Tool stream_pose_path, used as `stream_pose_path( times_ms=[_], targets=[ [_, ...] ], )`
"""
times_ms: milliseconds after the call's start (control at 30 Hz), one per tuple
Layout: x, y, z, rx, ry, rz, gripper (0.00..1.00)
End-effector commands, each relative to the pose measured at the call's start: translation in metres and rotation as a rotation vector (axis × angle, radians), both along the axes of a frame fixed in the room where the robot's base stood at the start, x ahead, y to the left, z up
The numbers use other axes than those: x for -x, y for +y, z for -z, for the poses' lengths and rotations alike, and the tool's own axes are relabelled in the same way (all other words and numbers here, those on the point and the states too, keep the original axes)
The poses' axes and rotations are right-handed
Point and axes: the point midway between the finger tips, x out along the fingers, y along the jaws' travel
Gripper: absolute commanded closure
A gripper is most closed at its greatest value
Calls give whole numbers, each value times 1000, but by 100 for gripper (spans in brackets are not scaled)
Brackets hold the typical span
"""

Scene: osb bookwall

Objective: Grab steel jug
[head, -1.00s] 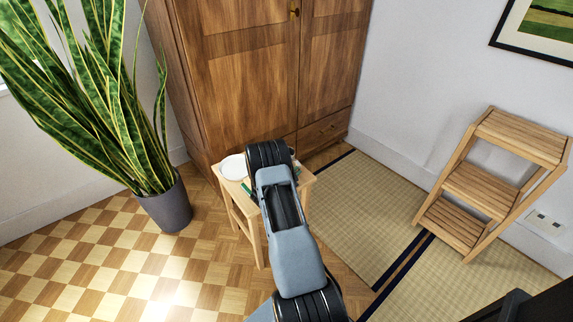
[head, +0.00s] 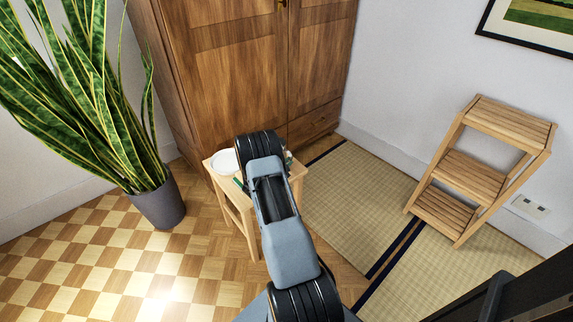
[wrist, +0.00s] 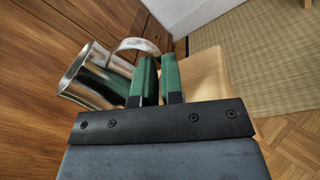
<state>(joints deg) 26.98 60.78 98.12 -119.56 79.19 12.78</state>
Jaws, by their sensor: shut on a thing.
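The steel jug (wrist: 92,82) is shiny and cylindrical, tilted in the left of the wrist view, with its curved handle (wrist: 136,44) arching over toward my fingers. My gripper (wrist: 157,68) has green finger pads and is shut on the handle, which passes down between the pads. The jug body is left of the fingers, partly covered by the left one. In the head view my own arm hides most of the gripper and jug. Below it is a small light wooden stool (head: 236,210).
A white plate (head: 225,161) lies on the stool's left side. A wooden wardrobe (head: 240,70) stands close behind. A potted snake plant (head: 158,205) is at left and a wooden step shelf (head: 470,175) at right. Tatami mats (head: 350,205) and checkered floor are clear.

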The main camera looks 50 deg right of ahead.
Motion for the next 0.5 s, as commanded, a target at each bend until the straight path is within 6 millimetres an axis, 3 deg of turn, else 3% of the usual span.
stream_pose_path(
  times_ms=[233, 500],
  targets=[
    [-1, 1, -26, 3, -4, 0, 100],
    [1, 25, -52, 4, -3, -2, 100]
  ],
)
